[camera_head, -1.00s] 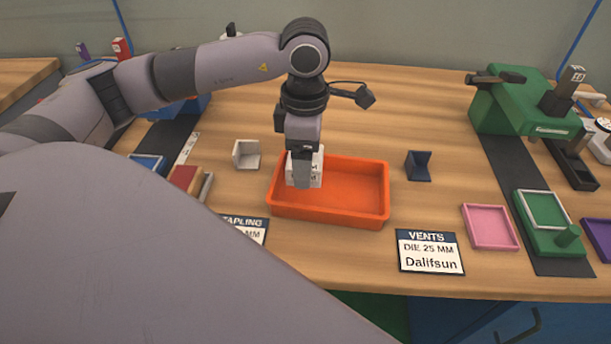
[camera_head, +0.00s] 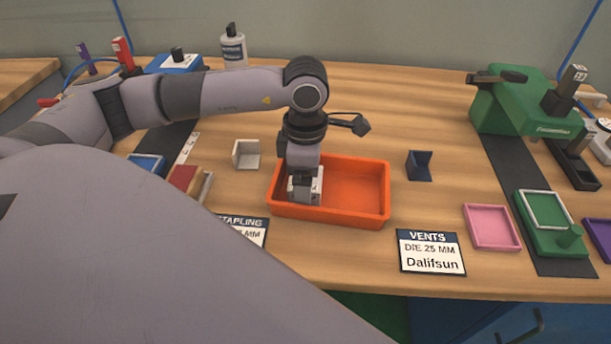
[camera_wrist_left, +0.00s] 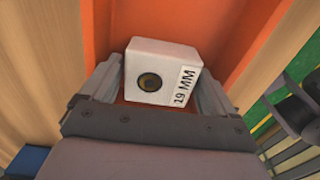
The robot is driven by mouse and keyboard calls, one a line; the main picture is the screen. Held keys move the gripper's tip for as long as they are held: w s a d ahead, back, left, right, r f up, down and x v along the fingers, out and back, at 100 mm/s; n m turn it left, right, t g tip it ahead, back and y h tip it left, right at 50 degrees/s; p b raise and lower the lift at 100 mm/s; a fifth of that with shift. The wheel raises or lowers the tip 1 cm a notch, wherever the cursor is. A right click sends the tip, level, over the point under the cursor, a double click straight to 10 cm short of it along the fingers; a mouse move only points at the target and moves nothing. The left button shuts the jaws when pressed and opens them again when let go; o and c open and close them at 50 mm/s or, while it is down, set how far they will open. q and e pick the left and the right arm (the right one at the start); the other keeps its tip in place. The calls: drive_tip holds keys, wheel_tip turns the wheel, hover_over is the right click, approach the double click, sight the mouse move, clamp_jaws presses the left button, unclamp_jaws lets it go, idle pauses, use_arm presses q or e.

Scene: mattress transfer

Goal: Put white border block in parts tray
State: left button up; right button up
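The parts tray (camera_head: 360,207) is an orange open box in the middle of the table in the head view. The white border block (camera_head: 317,187) is inside its left part. The block has a "19 MM" label and a round brass-coloured hole in the left wrist view (camera_wrist_left: 160,75). My left gripper (camera_head: 303,194) points down into the tray with the block between its fingers, which also show in the wrist view (camera_wrist_left: 160,92). The fingers look closed on the block. Whether the block touches the tray floor is hidden. My right gripper is not in view.
A grey-white corner piece (camera_head: 246,154) stands left of the tray and a dark blue one (camera_head: 419,166) right of it. Sign cards, including the Vents card (camera_head: 430,252), lie in front. A pink tray (camera_head: 490,227) and green machine (camera_head: 525,105) are at right. The table behind the tray is clear.

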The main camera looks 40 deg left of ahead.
use_arm(q)
drive_tip(key=shift+r, duration=0.5)
wheel_tip(320, 180, up, 11)
drive_tip(key=shift+r, duration=0.2)
idle(0.4)
